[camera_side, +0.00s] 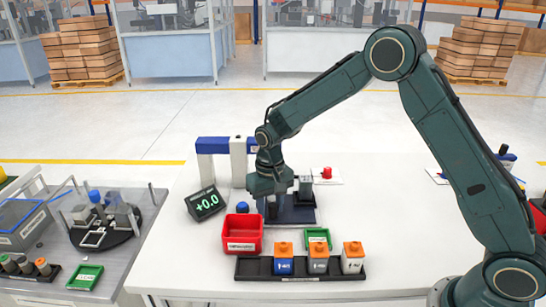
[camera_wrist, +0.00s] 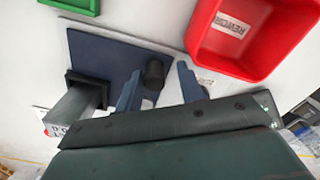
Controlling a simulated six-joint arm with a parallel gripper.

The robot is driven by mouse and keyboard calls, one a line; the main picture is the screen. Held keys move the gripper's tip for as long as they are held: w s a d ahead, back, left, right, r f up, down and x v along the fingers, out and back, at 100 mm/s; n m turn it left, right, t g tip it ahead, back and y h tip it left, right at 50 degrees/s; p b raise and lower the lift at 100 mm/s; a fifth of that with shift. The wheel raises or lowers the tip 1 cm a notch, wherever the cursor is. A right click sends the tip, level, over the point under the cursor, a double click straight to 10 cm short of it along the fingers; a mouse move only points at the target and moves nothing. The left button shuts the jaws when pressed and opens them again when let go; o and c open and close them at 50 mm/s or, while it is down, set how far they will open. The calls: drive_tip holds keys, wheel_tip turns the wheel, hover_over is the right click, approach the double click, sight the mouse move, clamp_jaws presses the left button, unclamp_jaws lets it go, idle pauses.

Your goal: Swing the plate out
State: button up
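A dark blue plate (camera_side: 300,217) lies flat on the white table under my gripper; it also shows in the wrist view (camera_wrist: 92,50). A black round knob (camera_wrist: 153,72) stands near one edge of it. A grey upright block (camera_side: 306,186) in a black holder stands at the plate's other side, also in the wrist view (camera_wrist: 72,108). My gripper (camera_side: 272,210) points down over the plate. In the wrist view its two fingers (camera_wrist: 160,72) are apart, one on each side of the knob, with a gap on the right. I cannot tell whether the left finger touches it.
A red bin (camera_side: 242,233) stands close in front of my gripper. A small green tray (camera_side: 318,236) and a black rack (camera_side: 256,268) with several capped containers lie nearer. A display (camera_side: 205,203) reading +0.0 and a blue-white frame (camera_side: 238,160) are at left.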

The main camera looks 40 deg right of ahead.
drive_tip(key=shift+r, duration=0.15)
drive_tip(key=shift+r, duration=3.5)
drive_tip(key=shift+r, duration=0.15)
drive_tip(key=shift+s+d+r, duration=0.1)
drive_tip(key=shift+r, duration=0.05)
drive_tip(key=s+d+r+n+t, duration=0.1)
drive_tip(key=s+d+r+t, duration=0.2)
drive_tip(key=s+r, duration=1.1)
drive_tip(key=s+d+n+t, duration=0.2)
drive_tip(key=s, duration=1.4)
drive_tip(key=shift+s+r+t, duration=0.2)
drive_tip(key=shift+s+t, duration=0.1)
drive_tip(key=shift+s, duration=0.05)
